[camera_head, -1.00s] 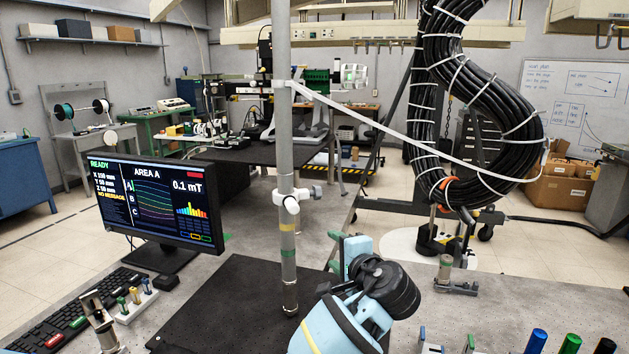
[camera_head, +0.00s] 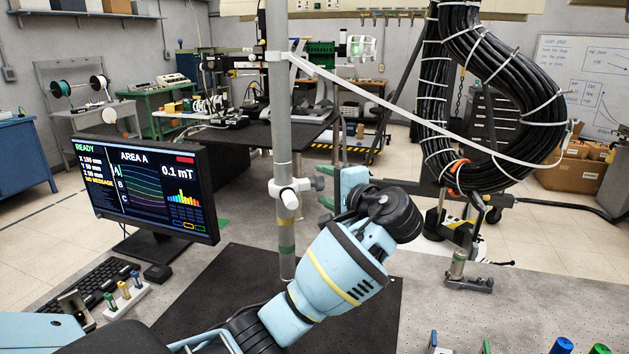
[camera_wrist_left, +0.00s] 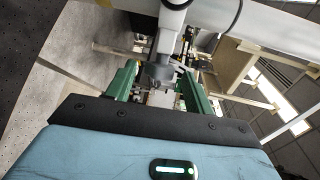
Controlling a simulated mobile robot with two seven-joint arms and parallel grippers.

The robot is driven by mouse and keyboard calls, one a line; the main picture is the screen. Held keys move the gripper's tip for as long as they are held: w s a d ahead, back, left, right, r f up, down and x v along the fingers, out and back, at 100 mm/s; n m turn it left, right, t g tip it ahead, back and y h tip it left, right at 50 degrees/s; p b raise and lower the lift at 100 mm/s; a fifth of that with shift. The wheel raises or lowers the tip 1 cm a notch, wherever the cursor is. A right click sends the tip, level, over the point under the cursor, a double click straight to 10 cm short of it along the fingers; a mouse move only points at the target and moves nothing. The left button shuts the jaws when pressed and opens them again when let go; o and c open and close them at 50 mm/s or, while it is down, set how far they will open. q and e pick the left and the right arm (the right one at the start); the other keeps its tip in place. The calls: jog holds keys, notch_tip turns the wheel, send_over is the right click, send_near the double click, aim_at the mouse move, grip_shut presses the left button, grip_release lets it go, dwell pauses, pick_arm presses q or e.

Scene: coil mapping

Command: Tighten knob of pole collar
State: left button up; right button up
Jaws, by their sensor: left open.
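The grey pole (camera_head: 279,110) stands upright in the head view, with green and yellow bands low on it. The white pole collar (camera_head: 287,198) is clamped around it, and its knob (camera_head: 318,183) points to the right. My left gripper (camera_head: 324,203) is open just right of the collar, its green fingers pointing toward the pole. In the left wrist view the grey knob (camera_wrist_left: 160,72) appears between the tips of my open left gripper (camera_wrist_left: 156,75), below the white collar (camera_wrist_left: 170,40). I cannot tell whether the fingers touch it. My right gripper is out of view.
A monitor (camera_head: 150,190) and keyboard (camera_head: 95,285) stand left of the pole. A white cable arm (camera_head: 400,105) slopes from the pole to the hanging black coil bundle (camera_head: 500,90). A small clamp stand (camera_head: 460,270) is on the bench at right. The black mat (camera_head: 225,290) is largely clear.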

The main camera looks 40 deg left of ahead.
aim_at(315, 185)
pick_arm(q)
jog(key=shift+x, duration=2.55)
jog(key=c, duration=1)
jog(key=g+h, duration=0.2)
jog(key=h, duration=0.1)
jog(key=shift+d+f+m+h, duration=0.1)
jog(key=shift+f+m+h, duration=0.2)
jog(key=shift+m, duration=0.1)
jog(key=shift+s+d+f+g+h, duration=0.1)
jog(key=shift+g+h, duration=0.25)
jog(key=shift+h, duration=0.2)
jog(key=shift+s+f+g+h, duration=0.1)
jog(key=shift+g+h, duration=0.25)
jog(key=shift+h, duration=0.2)
jog(key=shift+m, duration=0.3)
jog(key=o, duration=1)
